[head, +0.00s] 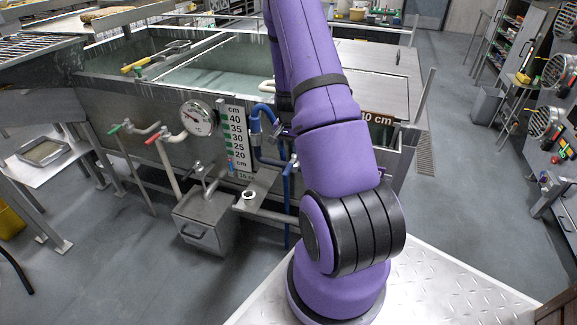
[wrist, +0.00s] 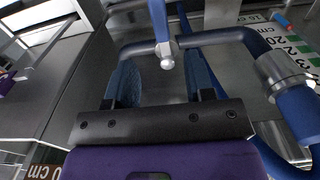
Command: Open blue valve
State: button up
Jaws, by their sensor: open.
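The blue valve's handle (wrist: 158,20) comes down from the top of the wrist view, with a bare metal stem and rounded end below it. My gripper (wrist: 160,62) is open, one dark blue finger on each side of the metal stem, and nothing is visibly clamped. I cannot tell whether a finger touches the valve. In the head view, the blue pipe (head: 256,140) by the tank wall is partly seen left of my purple arm, which hides most of the valve area and my gripper.
The steel tank (head: 95,100) stands behind, with a round gauge (head: 198,118) and a level scale (head: 236,140) on its front. Red and green handled taps sit at left. In the wrist view, a thick blue pipe (wrist: 300,115) with a metal collar lies close at right.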

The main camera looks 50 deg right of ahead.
aim_at(288, 167)
notch_tip(288, 167, down, 9)
dwell(0.4)
grip_shut()
